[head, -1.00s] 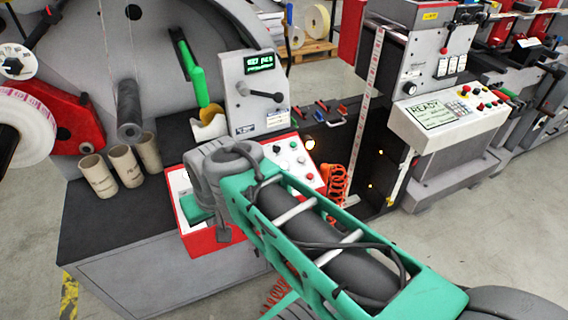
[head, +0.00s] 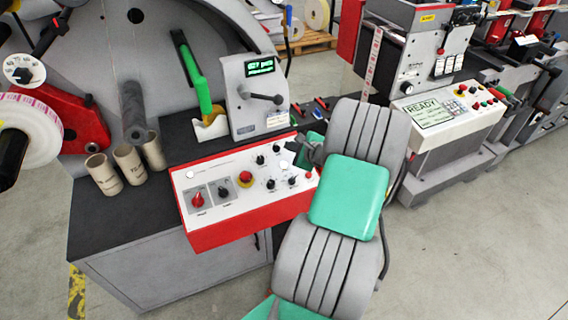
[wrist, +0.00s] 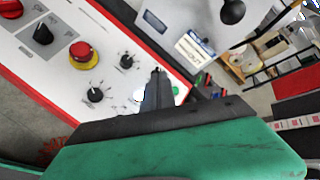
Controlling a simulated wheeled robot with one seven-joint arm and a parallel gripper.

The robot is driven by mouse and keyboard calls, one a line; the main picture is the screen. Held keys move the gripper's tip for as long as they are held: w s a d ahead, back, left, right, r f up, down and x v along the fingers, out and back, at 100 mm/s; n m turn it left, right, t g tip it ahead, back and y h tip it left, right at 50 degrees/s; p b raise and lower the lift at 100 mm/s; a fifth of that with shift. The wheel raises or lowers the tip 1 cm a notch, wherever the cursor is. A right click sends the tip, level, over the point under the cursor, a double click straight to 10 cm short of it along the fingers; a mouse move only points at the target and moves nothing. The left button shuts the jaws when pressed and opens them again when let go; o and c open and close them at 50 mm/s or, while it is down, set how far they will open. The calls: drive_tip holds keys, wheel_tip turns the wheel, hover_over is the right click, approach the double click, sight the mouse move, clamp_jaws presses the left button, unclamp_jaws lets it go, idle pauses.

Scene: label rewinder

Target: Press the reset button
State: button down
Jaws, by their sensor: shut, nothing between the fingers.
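The control panel (head: 215,212) has a white sloping face and a red frame. It carries a red mushroom button on a yellow ring (head: 245,179), several black knobs, a red knob (head: 198,200) and small pale round buttons. The labels are too small to read, so I cannot tell which button is reset. My gripper (head: 294,147) is over the panel's upper right end, partly hidden by my wrist. In the wrist view my gripper's fingers (wrist: 157,72) are together and empty, among the small controls. A pale lit button (wrist: 138,95) lies just left of them. Contact cannot be made out.
A grey counter unit with a green display (head: 259,67) and black lever stands just behind the panel. Cardboard cores (head: 103,174) stand on the dark table at left. A second machine with a READY screen (head: 429,111) is at right, with open floor before it.

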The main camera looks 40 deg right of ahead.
sight(284, 164)
drive_tip(key=f+b, duration=0.2)
drive_tip(key=f, duration=0.1)
drive_tip(key=w+f+b, duration=0.1)
drive_tip(key=f+b, duration=0.1)
drive_tip(key=w+f+b, duration=0.1)
drive_tip(key=f+b, duration=0.2)
drive_tip(key=shift+w+d+f, duration=0.15)
drive_tip(key=shift+d+f, duration=0.15)
drive_tip(key=shift+f, duration=0.1)
idle(1.7)
drive_tip(key=shift+w+f+b, duration=0.1)
drive_tip(key=shift+f+b, duration=0.15)
drive_tip(key=shift+b, duration=0.05)
drive_tip(key=shift+w+f, duration=0.1)
drive_tip(key=shift+f, duration=0.35)
idle(0.5)
drive_tip(key=shift+s+r+p, duration=0.25)
drive_tip(key=shift+r+p, duration=0.2)
drive_tip(key=shift+r, duration=0.4)
